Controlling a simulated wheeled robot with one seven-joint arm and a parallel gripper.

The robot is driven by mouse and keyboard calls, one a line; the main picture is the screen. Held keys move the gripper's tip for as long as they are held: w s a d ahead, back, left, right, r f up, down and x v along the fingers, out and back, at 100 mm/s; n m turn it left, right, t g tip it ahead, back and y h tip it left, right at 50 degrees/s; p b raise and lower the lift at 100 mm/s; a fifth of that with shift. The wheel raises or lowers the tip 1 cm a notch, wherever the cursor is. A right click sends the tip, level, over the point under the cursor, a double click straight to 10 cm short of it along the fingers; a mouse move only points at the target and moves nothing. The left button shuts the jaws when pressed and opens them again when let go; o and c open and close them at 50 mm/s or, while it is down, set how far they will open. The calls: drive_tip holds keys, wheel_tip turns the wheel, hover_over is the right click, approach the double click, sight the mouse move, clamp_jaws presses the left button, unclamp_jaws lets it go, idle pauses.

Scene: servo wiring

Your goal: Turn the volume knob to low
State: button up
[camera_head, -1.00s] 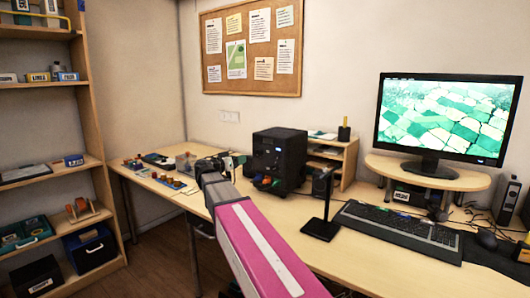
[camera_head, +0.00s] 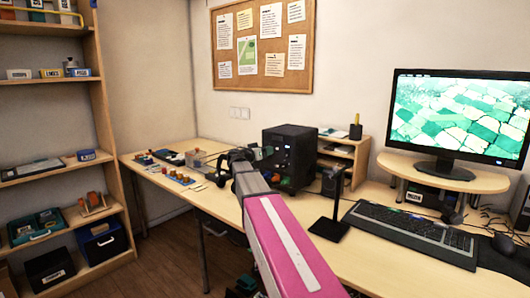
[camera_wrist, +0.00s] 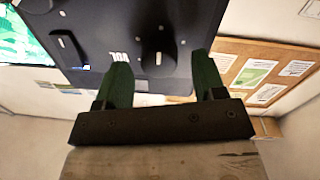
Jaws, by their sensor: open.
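The volume knob (camera_wrist: 157,62) is a dark round knob with a white pointer line, on the dark front panel (camera_wrist: 110,25) in the wrist view. A white "VOL" label (camera_wrist: 120,57) and small white marks lie around it. My gripper (camera_wrist: 161,60) is open, its two green fingers on either side of the knob in the picture. I cannot tell whether they touch it. In the head view the panel belongs to a black box (camera_head: 292,148) on the desk. My gripper (camera_head: 258,153) is at its left front, small and partly hidden by my pink arm.
A desk stand (camera_head: 330,225), keyboard (camera_head: 410,232) and monitor (camera_head: 455,115) stand to the right of the box. Small parts (camera_head: 178,175) lie on the desk to its left.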

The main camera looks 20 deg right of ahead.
drive_tip(key=shift+w+d, duration=0.2)
drive_tip(key=shift+d, duration=0.1)
drive_tip(key=shift+c, duration=0.4)
drive_tip(key=c, duration=0.9)
drive_tip(key=shift+o, duration=0.2)
